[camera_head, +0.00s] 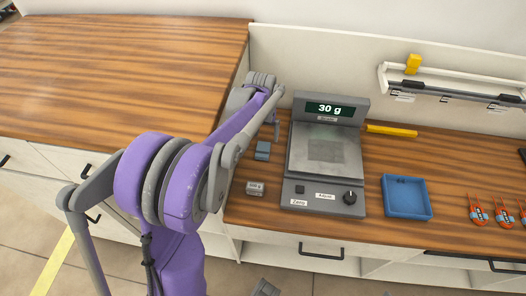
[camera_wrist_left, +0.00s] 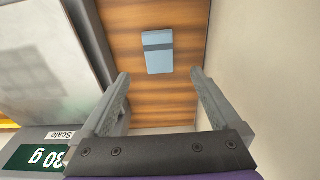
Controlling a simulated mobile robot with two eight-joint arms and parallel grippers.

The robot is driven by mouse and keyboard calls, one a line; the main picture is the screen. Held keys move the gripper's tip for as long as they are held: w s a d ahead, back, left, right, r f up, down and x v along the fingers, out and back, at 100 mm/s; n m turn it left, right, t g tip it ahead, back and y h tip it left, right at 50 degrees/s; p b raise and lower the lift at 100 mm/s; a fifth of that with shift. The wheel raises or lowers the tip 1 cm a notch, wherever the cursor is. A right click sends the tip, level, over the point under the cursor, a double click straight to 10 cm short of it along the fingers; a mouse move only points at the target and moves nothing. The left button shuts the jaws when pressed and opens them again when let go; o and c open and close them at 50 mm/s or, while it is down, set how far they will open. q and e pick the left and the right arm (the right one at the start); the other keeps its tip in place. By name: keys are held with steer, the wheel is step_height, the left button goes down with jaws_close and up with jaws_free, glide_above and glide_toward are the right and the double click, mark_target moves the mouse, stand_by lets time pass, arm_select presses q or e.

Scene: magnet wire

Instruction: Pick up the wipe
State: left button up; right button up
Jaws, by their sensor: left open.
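The wipe is probably the small blue-grey block-like piece (camera_head: 263,150) on the wooden counter, just left of the scale. In the left wrist view it is a light blue rectangle (camera_wrist_left: 158,62) with a dark band across it. My left gripper (camera_wrist_left: 160,75) is open and empty. Its fingers point toward the piece, which lies beyond the fingertips and roughly between their lines. In the head view my left arm reaches over from the left, and its gripper (camera_head: 276,128) is seen partly, just above and right of the piece.
The scale (camera_head: 298,150) reads 30 g and stands close right of the piece. A small grey weight (camera_head: 255,188) lies in front. A blue tray (camera_head: 407,197), a yellow bar (camera_head: 391,130) and several red-orange items (camera_head: 478,213) are farther right. A pale panel (camera_wrist_left: 245,60) rises close by.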

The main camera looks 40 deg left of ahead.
mark_target(263, 149)
arm_select(q)
steer(key=shift+w+f, duration=0.15)
steer(key=shift+f, duration=3.45)
steer(key=c, duration=1.4)
steer(key=shift+r, duration=0.1)
steer(key=shift+c, duration=0.2)
step_height(263, 149, up, 10)
steer(key=o, duration=0.7)
steer(key=c, duration=0.5)
steer(key=shift+c, duration=0.2)
steer(key=shift+p, duration=0.3)
